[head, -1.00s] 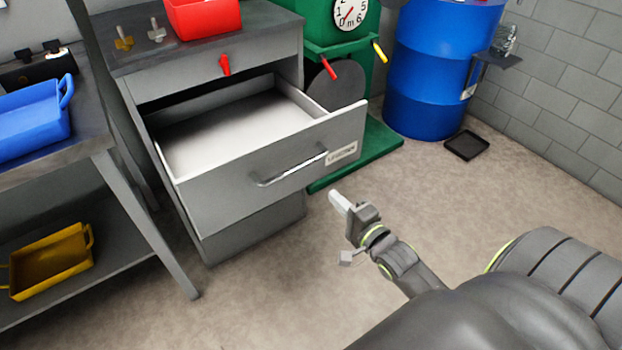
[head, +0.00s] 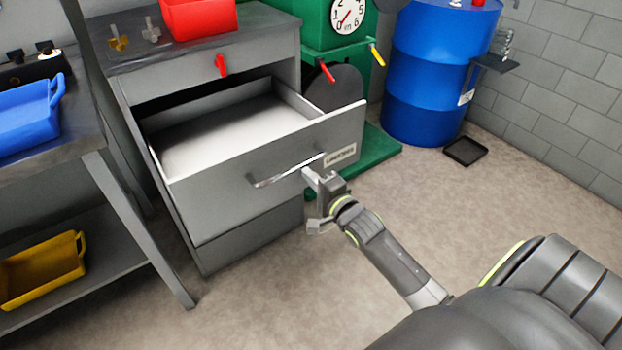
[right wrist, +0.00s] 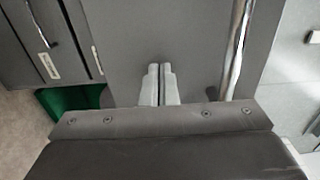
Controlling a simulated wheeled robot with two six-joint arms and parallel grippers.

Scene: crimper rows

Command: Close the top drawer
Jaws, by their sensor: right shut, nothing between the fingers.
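The open drawer (head: 220,205) sticks well out of the grey cabinet (head: 205,75). It is empty, with a pale inside, a metal bar handle (head: 285,172) and a label on its front. My right gripper (head: 308,175) is shut and empty at the drawer front, by the right end of the bar handle. In the right wrist view its closed fingers (right wrist: 160,82) point at the grey front, beside the handle (right wrist: 236,50); whether they touch is unclear. My left gripper is not in view.
A red bin (head: 199,18) stands on the cabinet top. A bench with a blue bin (head: 28,118) and a yellow tray (head: 42,270) is at left. A green machine (head: 320,60) and a blue drum (head: 435,75) stand at right. The front floor is clear.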

